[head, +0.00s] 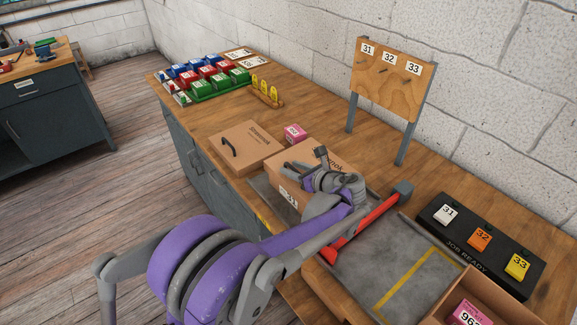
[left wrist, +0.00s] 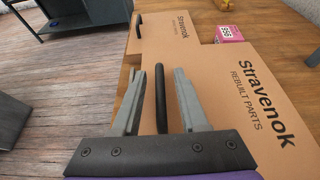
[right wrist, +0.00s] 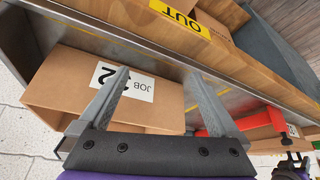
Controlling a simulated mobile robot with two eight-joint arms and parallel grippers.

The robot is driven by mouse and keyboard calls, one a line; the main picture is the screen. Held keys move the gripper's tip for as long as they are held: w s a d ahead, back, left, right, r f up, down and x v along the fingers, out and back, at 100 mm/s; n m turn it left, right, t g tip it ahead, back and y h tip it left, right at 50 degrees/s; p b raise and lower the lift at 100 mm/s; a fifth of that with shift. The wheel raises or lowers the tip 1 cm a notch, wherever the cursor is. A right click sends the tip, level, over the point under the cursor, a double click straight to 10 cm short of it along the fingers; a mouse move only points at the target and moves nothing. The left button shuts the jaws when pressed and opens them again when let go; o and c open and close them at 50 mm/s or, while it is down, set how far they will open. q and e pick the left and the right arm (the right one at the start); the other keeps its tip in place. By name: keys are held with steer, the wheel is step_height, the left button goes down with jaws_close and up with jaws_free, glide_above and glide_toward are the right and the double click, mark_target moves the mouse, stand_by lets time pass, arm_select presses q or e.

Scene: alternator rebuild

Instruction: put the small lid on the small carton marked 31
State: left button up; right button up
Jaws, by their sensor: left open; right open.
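The carton marked 31 (head: 287,191) stands on the bench in the head view. A flat cardboard lid (left wrist: 225,85) printed "Stravenok rebuilt parts" lies over its top; whether it is fully seated I cannot tell. My left gripper (left wrist: 169,70) is just above this lid, its fingers open on either side of the lid's black handle (left wrist: 162,100), not clamped. In the head view the left gripper (head: 304,168) covers part of the carton. A second cardboard lid (head: 252,137) with a black handle lies behind it. My right gripper (right wrist: 155,74) is open and empty near a carton marked 32 (right wrist: 75,90).
A pink box (head: 295,134) is beside the second lid.

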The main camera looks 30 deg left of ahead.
arm_select(q)
steer(key=p+v, duration=0.1)
steer(key=v, duration=0.8)
steer(key=shift+s+d+r, duration=0.1)
steer(key=shift+s+d, duration=0.05)
steer(key=shift+d, duration=0.1)
steer(key=s+a+f+n+g+h, duration=0.1)
steer(key=s+f+n+h, duration=0.2)
steer(key=s+n, duration=0.3)
steer(key=s+f+n+h, duration=0.2)
steer(key=s+n+h, duration=0.2)
steer(key=s, duration=0.4)
steer(key=s+d+f+n+h, duration=0.2)
steer(key=s+d+n, duration=0.1)
steer(key=s+n, duration=0.2)
steer(key=s+d+f+n+t+h, duration=0.1)
steer(key=s+d+f+n+h, duration=0.1)
steer(key=s+n, duration=0.3)
steer(key=shift+d+f+n+h, duration=0.4)
steer(key=shift+n+h, duration=0.3)
steer(key=shift+n, duration=0.5)
steer(key=shift+s, duration=0.25)
